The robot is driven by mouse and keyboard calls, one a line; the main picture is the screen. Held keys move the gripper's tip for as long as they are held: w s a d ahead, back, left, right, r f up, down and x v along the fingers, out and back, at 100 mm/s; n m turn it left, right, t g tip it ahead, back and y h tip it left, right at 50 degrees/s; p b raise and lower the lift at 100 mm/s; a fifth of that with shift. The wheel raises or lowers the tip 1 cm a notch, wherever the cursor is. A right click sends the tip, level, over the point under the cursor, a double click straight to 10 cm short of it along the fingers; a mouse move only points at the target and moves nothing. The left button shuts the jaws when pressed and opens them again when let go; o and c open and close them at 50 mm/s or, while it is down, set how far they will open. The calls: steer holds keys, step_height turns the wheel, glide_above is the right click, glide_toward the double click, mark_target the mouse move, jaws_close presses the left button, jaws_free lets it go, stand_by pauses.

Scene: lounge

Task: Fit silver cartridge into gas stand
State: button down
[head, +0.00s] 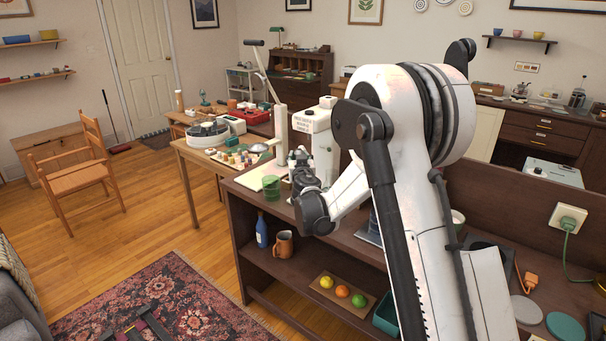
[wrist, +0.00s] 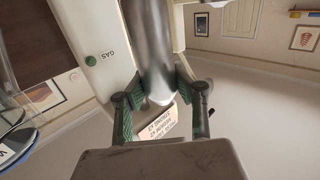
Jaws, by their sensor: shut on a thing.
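The silver cartridge (wrist: 150,45) is a smooth grey cylinder with a pale rounded end, running up out of the top of the wrist view. My gripper (wrist: 158,98) is shut on it, with a green-padded finger on each side near that end. The white gas stand (wrist: 92,40), marked GAS beside a green button, is close beside and behind the cartridge. I cannot tell whether they touch. In the head view the white stand (head: 322,145) stands on the dark shelf unit, and my gripper (head: 299,160) is just in front of it. The cartridge is not clearly visible there.
A green cup (head: 271,188) stands on the dark shelf unit's top (head: 245,183), left of my gripper. A wooden table (head: 190,150) with many small items is further left.

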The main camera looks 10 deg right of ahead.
steer(key=w+r+m+h+b, duration=0.1)
steer(key=w+h+b, duration=0.3)
steer(key=w, duration=1.2)
steer(key=shift+w+a+m+g+b, duration=0.2)
steer(key=shift+a+m+g+b, duration=0.2)
steer(key=shift+m+b, duration=0.45)
step_height(320, 180, down, 6)
steer(key=shift+r+b, duration=0.2)
steer(key=shift+b, duration=0.8)
steer(key=shift+f+b, duration=1.45)
steer(key=shift+f, duration=0.5)
steer(key=c, duration=1.4)
jaws_free()
steer(key=shift+o, duration=0.2)
steer(key=shift+s, duration=0.15)
